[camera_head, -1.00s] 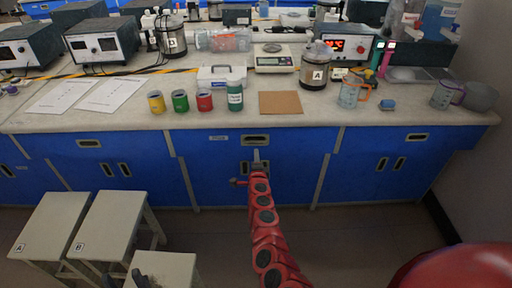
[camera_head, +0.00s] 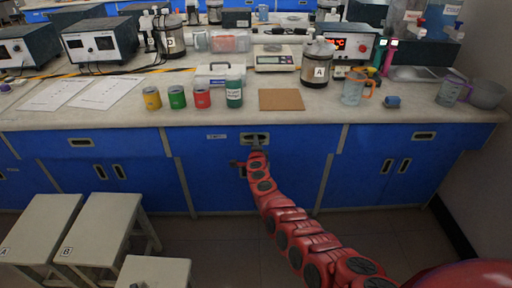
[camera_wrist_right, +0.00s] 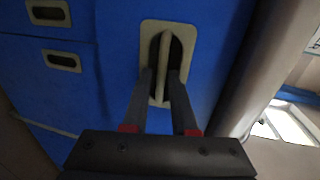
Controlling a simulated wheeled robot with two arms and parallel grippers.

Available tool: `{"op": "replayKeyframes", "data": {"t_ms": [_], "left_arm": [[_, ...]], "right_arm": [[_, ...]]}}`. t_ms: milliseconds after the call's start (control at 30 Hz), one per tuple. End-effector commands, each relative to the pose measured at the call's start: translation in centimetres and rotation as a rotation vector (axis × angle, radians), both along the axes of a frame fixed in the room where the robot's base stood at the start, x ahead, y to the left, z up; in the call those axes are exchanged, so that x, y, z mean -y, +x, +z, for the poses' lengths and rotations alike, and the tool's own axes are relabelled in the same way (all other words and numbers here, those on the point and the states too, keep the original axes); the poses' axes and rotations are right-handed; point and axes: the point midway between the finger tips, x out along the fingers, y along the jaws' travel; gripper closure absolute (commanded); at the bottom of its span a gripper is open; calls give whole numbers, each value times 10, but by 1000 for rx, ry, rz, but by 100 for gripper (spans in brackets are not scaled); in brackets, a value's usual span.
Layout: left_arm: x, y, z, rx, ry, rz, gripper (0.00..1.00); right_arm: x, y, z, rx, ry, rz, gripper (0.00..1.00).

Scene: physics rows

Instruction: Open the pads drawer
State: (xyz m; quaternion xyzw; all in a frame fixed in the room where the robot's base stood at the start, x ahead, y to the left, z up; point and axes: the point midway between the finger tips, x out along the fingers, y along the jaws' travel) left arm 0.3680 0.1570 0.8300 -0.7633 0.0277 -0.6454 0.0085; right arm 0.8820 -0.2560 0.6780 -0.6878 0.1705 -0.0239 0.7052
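The drawer with a small label (camera_head: 216,137) that I cannot read clearly is in the blue front under the worktop, and looks closed. Its pale handle (camera_head: 255,136) is at the middle of the head view. My right gripper (camera_head: 256,149) is at this handle. In the right wrist view the handle bar (camera_wrist_right: 164,48) stands upright in its dark recess, and the fingers of my right gripper (camera_wrist_right: 161,80) reach to it, one on each side. They look apart, with the bar between them; contact is hard to make out. My left gripper is not in view.
Other blue drawers and doors with pale handles flank it, such as the right drawer (camera_head: 423,136). Grey stools (camera_head: 100,228) stand at lower left. Cups, a brown board (camera_head: 281,100) and lab devices stand on the worktop (camera_head: 320,114).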

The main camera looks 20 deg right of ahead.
Motion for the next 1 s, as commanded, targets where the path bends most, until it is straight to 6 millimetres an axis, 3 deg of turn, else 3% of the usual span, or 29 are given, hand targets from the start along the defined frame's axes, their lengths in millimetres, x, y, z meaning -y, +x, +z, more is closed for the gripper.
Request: {"op": "replayKeyframes", "data": {"t_ms": [367, 400, 533, 1000], "left_arm": [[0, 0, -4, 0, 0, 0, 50], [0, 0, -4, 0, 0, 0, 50], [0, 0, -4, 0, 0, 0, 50], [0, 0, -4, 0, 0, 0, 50]], "right_arm": [[2, 4, 1, 2, 2, -4, 74], [2, 4, 1, 2, 2, -4, 76], [2, 4, 1, 1, 2, -4, 99], [2, 4, 1, 1, 1, -3, 100]]}}
